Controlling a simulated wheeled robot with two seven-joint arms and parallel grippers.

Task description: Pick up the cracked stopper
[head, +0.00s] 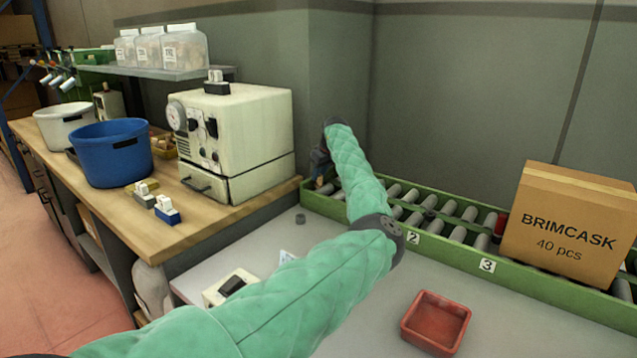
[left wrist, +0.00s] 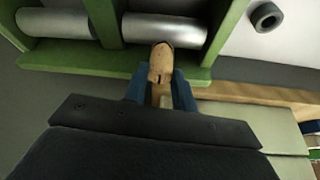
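The cracked stopper (left wrist: 161,62) is a tan cork with a dark split on its side. It sits between the blue fingers of my left gripper (left wrist: 160,88), which look closed on it from both sides. In the head view my left gripper (head: 320,172) is at the far left end of the green roller conveyor (head: 405,232), small and partly hidden by its own arm. In the left wrist view the stopper's tip overlaps the conveyor's green side rail; whether it touches cannot be told. My right gripper is in neither view.
A BRIMCASK carton (head: 568,225) stands on the conveyor's right part. A red tray (head: 436,322), a small dark ring (head: 300,218) and a pale switch box (head: 232,287) are on the grey table (head: 345,318). A cream machine (head: 245,140) stands on the wooden bench at left.

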